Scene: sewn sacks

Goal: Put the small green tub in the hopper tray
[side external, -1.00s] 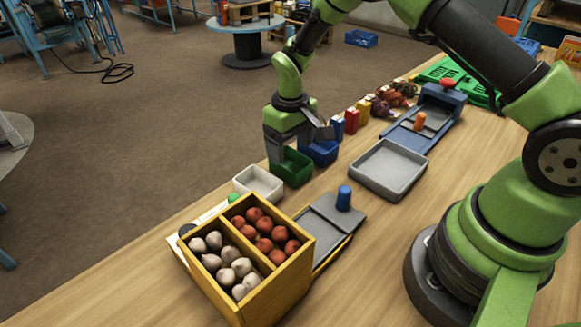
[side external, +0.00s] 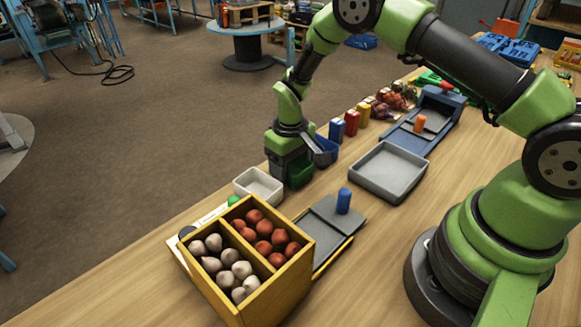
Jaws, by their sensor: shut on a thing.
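My gripper (side external: 289,163) is shut on the small green tub (side external: 298,178) and partly covers it. The tub is at table level, between the white tub and the blue tub; I cannot tell whether it touches the table. A shallow grey tray (side external: 388,172), seemingly the hopper tray, lies to the right of it, at the near end of a blue device (side external: 438,105). No contents show in the tray.
A white tub (side external: 258,185) and a blue tub (side external: 325,152) flank the green tub. A yellow two-part box (side external: 285,290) of red and white produce stands in front, beside a grey scale-like plate with a blue knob (side external: 343,200). Small coloured boxes (side external: 351,122) stand behind.

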